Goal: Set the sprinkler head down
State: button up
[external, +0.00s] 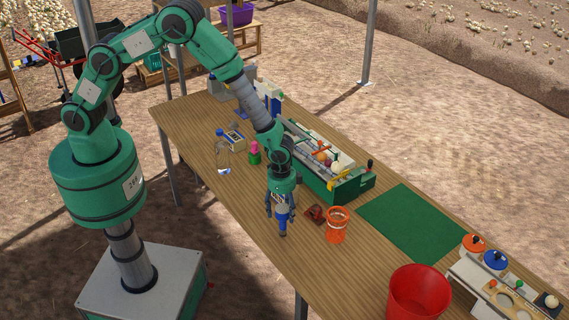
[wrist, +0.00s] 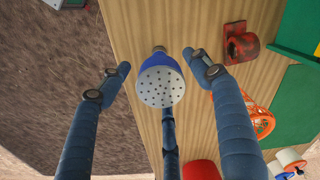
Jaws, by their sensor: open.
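The sprinkler head (wrist: 160,84) has a blue rim, a pale face with many small holes and a metal neck. In the wrist view its holed face is turned toward the camera, between my fingers. My gripper (external: 281,212) is open, pointing down over the near edge side of the wooden table. Its fingers stand apart on both sides of the head in the wrist view (wrist: 158,80). In the external view the blue sprinkler head (external: 282,216) shows just under my gripper, partly hidden by the fingers. Whether its neck touches the table is hard to tell.
A dark red block (external: 316,213) and an orange basket (external: 337,226) stand close to the right. A green sorting machine (external: 345,189) is behind them. A green mat (external: 412,221) lies bare. A red bucket (external: 418,292) stands farther right.

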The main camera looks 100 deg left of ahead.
jog(key=shift+r, duration=0.1)
notch_tip(320, 180, up, 12)
jog(key=shift+s+b, duration=0.15)
jog(key=shift+b, duration=0.3)
dwell(0.3)
dwell(0.5)
jog(key=s+r+t, duration=0.1)
jog(key=s+r, duration=0.4)
jog(key=r, duration=0.5)
jog(key=s+d+r+t, duration=0.1)
jog(key=s+r, duration=0.4)
jog(key=r, duration=0.4)
jog(key=s+r+t, duration=0.1)
jog(key=s+r, duration=0.4)
jog(key=r, duration=0.5)
jog(key=s+r, duration=0.3)
jog(key=s, duration=0.6)
jog(key=s+r+n+t, duration=0.1)
jog(key=s+r, duration=0.2)
jog(key=s, duration=0.5)
jog(key=s+r+t, duration=0.1)
jog(key=s+r, duration=0.2)
jog(key=s, duration=0.6)
jog(key=shift+s+d+r+n, duration=0.25)
jog(key=shift+s+d+n, duration=0.05)
jog(key=shift+d+n, duration=0.1)
